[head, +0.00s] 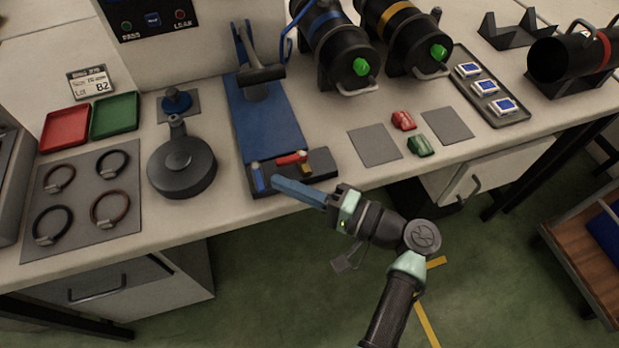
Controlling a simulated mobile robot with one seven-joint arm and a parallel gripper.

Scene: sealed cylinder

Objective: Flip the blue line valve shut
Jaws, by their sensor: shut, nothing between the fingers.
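A dark valve block (325,165) sits at the bench's front edge, at the near end of a blue plate. The blue valve lever (258,178) is at its left end and points toward the front edge. A red lever (291,158) lies crosswise to its right. My gripper (275,181) reaches in from the right with its long blue-grey fingers shut and empty. In the picture the fingertips are just right of the blue lever. I cannot tell whether they touch it.
A blue stand plate (263,125) with a clamp runs back from the block. A round black disc (182,167) stands to the left. Grey pads (375,146) and red and green clips (403,120) lie to the right. Green floor is open in front.

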